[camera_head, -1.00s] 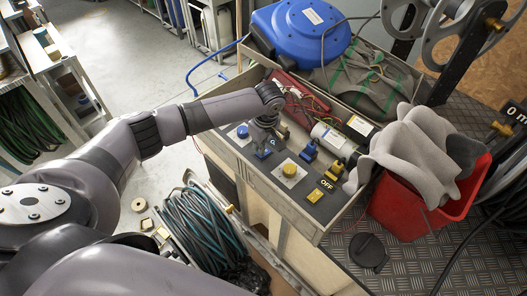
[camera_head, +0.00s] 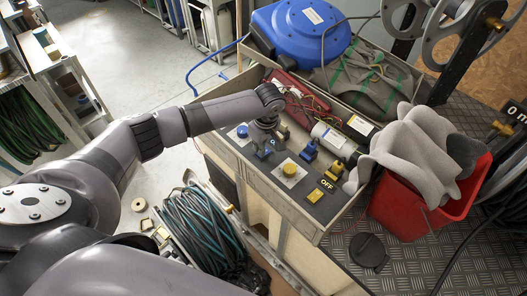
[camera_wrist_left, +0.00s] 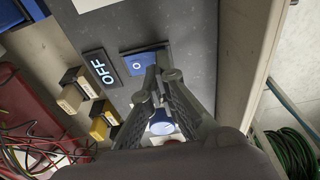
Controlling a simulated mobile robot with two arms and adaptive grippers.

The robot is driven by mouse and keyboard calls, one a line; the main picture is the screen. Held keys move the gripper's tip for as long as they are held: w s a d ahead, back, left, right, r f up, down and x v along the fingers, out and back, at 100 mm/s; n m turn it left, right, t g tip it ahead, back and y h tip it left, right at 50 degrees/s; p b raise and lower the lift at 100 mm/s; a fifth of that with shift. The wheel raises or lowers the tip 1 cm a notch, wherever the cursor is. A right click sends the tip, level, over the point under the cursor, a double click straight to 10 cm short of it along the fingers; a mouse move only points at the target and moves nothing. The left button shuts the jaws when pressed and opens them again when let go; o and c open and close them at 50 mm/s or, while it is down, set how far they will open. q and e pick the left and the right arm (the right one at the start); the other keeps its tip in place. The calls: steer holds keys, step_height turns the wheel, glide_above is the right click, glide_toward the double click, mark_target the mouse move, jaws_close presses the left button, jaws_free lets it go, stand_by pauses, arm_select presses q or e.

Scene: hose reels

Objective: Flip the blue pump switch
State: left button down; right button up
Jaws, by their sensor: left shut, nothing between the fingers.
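The blue pump switch (camera_wrist_left: 140,62) is a flat blue rocker with a white O mark, set in the dark control panel (camera_wrist_left: 195,35) beside a black OFF label (camera_wrist_left: 102,66). In the head view the blue switch (camera_head: 263,154) shows just below my left gripper (camera_head: 264,146), partly covered by it. My left gripper is shut and empty, pointing down at the panel. In the wrist view its fingertips (camera_wrist_left: 157,86) lie close to the switch's lower edge; I cannot tell whether they touch it. A round blue knob (camera_wrist_left: 161,123) shows behind the fingers. My right gripper is not in view.
A yellow knob (camera_head: 289,169) and a yellow switch (camera_head: 316,195) sit farther along the panel. Blue blocks (camera_head: 309,151), red tools and wires lie in the tray behind. A red bucket (camera_head: 415,207) with grey cloth stands right. A hose reel (camera_head: 205,225) is below.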

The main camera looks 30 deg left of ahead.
arm_select(q)
steer(key=shift+f, duration=0.65)
step_height(320, 180, up, 7)
steer(key=p, duration=0.8)
steer(key=shift+r+p, duration=0.1)
steer(key=shift+p, duration=0.25)
stand_by(0.4)
